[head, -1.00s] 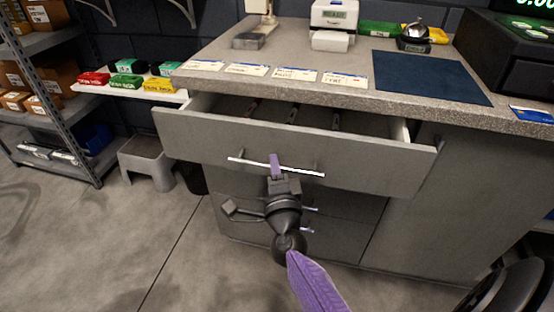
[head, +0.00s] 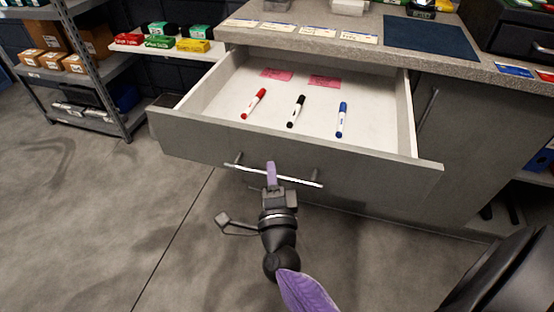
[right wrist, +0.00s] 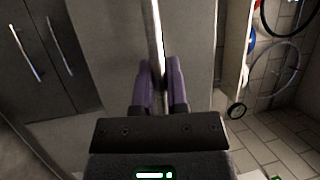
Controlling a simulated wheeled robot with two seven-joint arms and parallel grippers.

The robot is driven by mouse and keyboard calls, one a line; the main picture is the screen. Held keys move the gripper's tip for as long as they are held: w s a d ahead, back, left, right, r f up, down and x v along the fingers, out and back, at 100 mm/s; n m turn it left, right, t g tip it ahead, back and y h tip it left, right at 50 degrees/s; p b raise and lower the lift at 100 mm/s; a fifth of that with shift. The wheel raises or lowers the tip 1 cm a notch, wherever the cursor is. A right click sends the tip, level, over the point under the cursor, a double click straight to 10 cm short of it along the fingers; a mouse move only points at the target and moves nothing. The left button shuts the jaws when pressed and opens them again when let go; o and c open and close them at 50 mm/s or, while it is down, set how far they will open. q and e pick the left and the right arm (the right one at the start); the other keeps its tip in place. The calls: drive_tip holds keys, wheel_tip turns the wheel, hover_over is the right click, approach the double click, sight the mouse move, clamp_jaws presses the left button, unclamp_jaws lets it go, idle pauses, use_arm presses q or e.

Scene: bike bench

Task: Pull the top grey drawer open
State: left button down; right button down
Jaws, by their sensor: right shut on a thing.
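The top grey drawer (head: 300,165) stands well open below the counter in the head view. Its bar handle (head: 300,181) runs across the front panel and also shows in the right wrist view (right wrist: 156,40). My right gripper (head: 271,176) is shut on this handle, with its purple fingers on either side of the bar in the right wrist view (right wrist: 161,88). Inside the drawer lie a red marker (head: 254,103), a black marker (head: 296,111) and a blue marker (head: 341,119). Two pink notes (head: 277,74) lie behind them. My left gripper is not in view.
The grey counter (head: 360,52) above carries a dark blue mat (head: 431,35) and several labels. A metal shelf unit (head: 90,62) with boxes stands at the left. The floor (head: 95,210) left of the drawer is clear.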

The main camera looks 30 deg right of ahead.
drive_tip(key=shift+s+a, duration=0.75)
drive_tip(key=shift+a, duration=0.1)
drive_tip(key=c, duration=0.7)
unclamp_jaws()
drive_tip(key=shift+o, duration=0.2)
